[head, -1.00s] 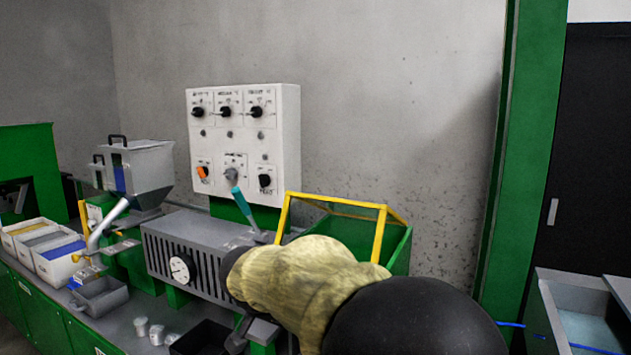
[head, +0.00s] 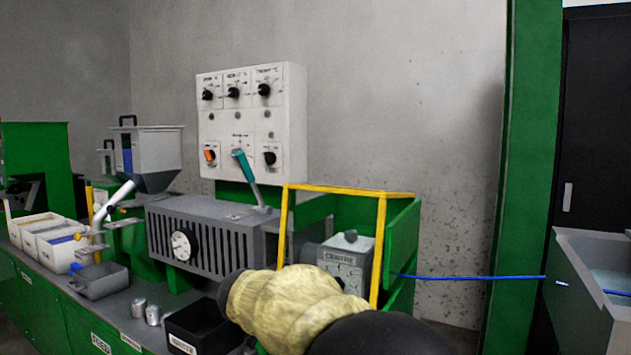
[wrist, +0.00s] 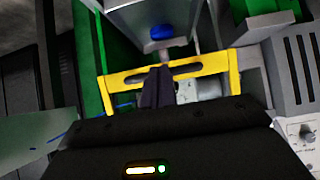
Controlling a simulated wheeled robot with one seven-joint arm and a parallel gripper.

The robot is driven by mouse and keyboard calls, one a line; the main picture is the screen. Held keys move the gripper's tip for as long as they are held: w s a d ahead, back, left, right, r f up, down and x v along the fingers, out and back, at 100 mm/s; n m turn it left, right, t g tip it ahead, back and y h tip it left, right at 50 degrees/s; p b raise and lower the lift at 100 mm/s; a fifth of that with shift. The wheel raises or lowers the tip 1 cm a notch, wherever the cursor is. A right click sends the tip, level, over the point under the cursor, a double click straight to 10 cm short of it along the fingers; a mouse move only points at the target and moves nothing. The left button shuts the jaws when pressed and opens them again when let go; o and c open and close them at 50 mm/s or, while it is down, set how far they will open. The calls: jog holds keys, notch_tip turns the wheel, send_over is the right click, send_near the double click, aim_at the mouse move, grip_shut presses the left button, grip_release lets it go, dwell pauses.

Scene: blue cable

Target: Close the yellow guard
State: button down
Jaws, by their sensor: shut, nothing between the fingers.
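The yellow guard (head: 379,250) is a frame on the green machine at the right end of the bench. Its top bar and two posts stand up around a grey box labelled CENTRE (head: 345,262). In the wrist view the guard (wrist: 215,66) spans the middle, with dark slots in its bar. My gripper (wrist: 158,70) is shut and empty, its dark fingertips overlapping the bar; I cannot tell whether they touch it. In the head view my arm hides the gripper and the guard's lower front.
A blue cable (head: 470,278) runs from the guard area to a grey tank (head: 585,270) at right. A grey slotted housing (head: 200,235) with a dial stands left of the guard. A black bin (head: 205,325) and small metal cylinders (head: 152,315) lie in front.

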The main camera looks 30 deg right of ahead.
jog(key=w+d+f+b, duration=0.2)
jog(key=d+f+b, duration=0.1)
jog(key=f+b, duration=0.4)
jog(key=shift+d+f+h+b, duration=0.3)
jog(key=shift+d+h+b, duration=0.1)
jog(key=shift+b, duration=0.65)
jog(key=shift+w+d+f, duration=0.1)
jog(key=shift+w, duration=0.05)
jog(key=s+a+r+p, duration=0.2)
jog(key=s+a, duration=0.4)
jog(key=a, duration=0.5)
jog(key=shift+s+a+r, duration=0.25)
jog(key=shift+s+r, duration=0.15)
jog(key=shift+r, duration=0.25)
